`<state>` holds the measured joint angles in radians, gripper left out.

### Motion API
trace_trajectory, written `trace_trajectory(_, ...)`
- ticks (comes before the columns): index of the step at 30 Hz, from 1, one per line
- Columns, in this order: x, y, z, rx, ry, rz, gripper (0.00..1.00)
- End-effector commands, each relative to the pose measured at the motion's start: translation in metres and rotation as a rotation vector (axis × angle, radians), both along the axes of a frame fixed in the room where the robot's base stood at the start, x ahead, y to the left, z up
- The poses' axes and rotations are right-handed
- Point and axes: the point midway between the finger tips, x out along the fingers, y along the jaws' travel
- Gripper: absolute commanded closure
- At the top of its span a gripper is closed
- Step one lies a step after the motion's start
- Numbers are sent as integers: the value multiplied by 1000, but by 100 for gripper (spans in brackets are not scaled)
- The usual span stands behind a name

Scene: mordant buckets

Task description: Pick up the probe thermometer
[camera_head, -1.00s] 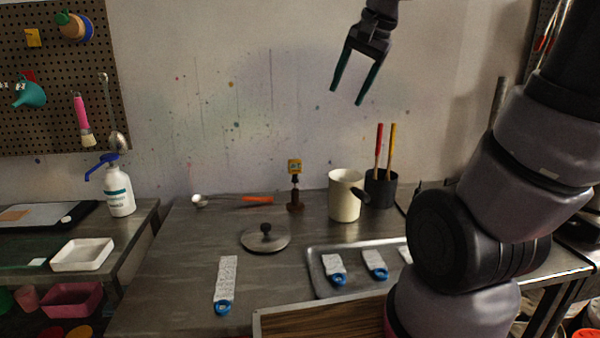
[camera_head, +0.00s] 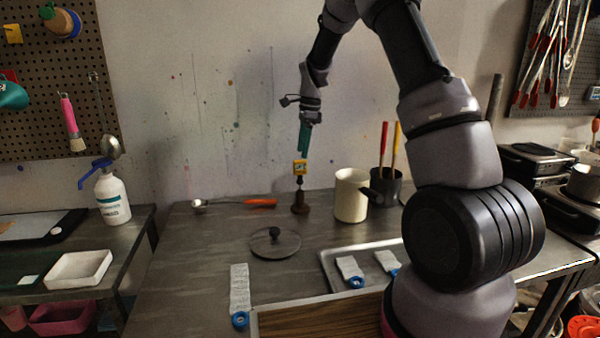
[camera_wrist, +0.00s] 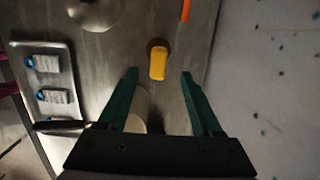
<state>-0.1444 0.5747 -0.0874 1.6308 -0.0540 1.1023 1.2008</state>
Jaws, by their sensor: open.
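The probe thermometer, with a yellow head (camera_head: 300,167), stands upright in a small dark brown holder (camera_head: 300,204) on the metal bench near the wall. My gripper (camera_head: 304,153) is directly above it in the head view, fingers pointing down, tips close to the yellow head. In the wrist view the yellow head (camera_wrist: 158,64) lies just beyond and between the two green fingertips of my gripper (camera_wrist: 160,74). The fingers are apart and hold nothing. The probe's stem is mostly hidden under the head in the wrist view.
A ladle with an orange handle (camera_head: 262,203) lies to the left. A round lid (camera_head: 274,243) and a metal tray (camera_head: 327,262) lie in front.

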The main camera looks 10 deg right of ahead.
Motion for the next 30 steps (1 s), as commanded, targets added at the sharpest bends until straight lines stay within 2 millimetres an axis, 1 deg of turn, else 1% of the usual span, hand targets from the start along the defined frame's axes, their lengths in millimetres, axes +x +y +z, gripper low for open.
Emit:
trace_trajectory(3,-1,3,-21,0,4,1,34)
trace_trajectory(6,-1,5,-35,0,3,1,34)
trace_trajectory(14,-1,8,-57,0,2,1,34)
trace_trajectory(18,-3,11,-79,0,4,1,34)
trace_trajectory(21,-3,13,-92,0,3,1,34)
trace_trajectory(24,-3,15,-98,0,1,2,34)
trace_trajectory(30,-2,15,-99,1,0,2,34)
